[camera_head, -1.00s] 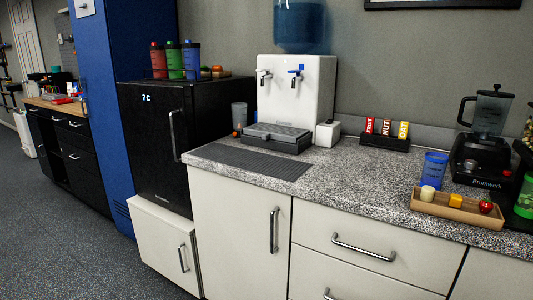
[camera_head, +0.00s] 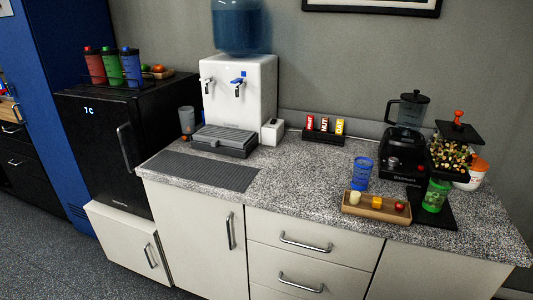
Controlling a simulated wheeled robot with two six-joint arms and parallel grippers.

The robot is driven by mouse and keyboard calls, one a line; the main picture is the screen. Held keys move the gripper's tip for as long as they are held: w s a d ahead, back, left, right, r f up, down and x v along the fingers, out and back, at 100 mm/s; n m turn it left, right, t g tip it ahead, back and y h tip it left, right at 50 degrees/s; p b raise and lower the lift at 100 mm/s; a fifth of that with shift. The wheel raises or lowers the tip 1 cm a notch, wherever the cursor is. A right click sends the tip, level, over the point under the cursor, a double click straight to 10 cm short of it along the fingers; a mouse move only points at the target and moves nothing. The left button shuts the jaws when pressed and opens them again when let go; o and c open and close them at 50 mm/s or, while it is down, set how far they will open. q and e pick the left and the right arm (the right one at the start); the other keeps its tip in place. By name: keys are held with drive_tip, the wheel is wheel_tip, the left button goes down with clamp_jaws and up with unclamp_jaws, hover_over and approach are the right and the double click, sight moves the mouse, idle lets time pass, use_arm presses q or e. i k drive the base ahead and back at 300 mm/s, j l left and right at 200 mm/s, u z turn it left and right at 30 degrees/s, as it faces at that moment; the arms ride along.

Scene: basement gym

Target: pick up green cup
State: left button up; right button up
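Another green vessel, a bottle-like shaker (camera_head: 112,67) with a green lid, stands on the black fridge between a red shaker (camera_head: 95,66) and a blue shaker (camera_head: 131,66). Neither of my grippers is in view.
The speckled counter (camera_head: 283,180) has a blue cup (camera_head: 361,173), a wooden tray (camera_head: 377,214) with small items, a blender (camera_head: 406,145), a bar holder (camera_head: 323,138) and a water dispenser (camera_head: 237,95). A dark stand (camera_head: 457,131) with a red knob is behind the green cup. The counter's middle is clear.

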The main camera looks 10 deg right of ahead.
sight(438, 191)
drive_tip(key=z, duration=1.05)
